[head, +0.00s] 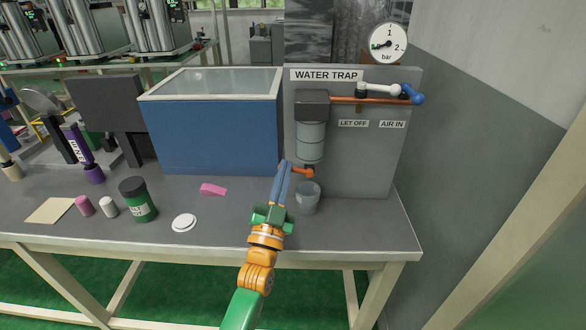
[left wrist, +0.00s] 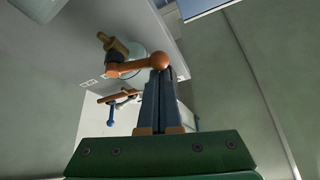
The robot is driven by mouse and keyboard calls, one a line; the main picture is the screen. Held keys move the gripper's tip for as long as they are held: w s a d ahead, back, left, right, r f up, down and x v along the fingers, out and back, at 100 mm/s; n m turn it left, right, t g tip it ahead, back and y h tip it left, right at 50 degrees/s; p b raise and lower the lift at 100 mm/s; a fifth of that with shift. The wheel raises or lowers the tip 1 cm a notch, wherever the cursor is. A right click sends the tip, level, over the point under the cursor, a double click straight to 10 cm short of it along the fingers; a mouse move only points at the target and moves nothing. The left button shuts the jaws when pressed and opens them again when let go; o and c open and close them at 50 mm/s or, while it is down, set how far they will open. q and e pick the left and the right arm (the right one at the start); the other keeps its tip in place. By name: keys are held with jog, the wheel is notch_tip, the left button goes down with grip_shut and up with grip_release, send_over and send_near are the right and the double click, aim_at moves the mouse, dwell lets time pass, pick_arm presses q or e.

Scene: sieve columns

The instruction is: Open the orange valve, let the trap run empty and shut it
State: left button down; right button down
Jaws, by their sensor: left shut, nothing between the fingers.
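The water trap is a grey cylinder (head: 310,140) hanging under a dark block on the grey panel (head: 355,165). The orange valve (head: 302,172) is at its foot, with its lever pointing left in the head view. My left gripper (head: 286,165) is shut and empty, its blue fingertips at the lever's end. In the left wrist view the orange valve (left wrist: 130,67) has a round knob right at the shut fingertips (left wrist: 160,75); I cannot tell whether they touch. A translucent cup (head: 307,198) stands below the valve. My right gripper is not in view.
A pressure gauge (head: 388,44) and a blue-ended pipe valve (head: 415,96) are above.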

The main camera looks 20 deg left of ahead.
pick_arm(q)
jog(key=shift+a+f, duration=0.15)
jog(key=shift+f, duration=0.35)
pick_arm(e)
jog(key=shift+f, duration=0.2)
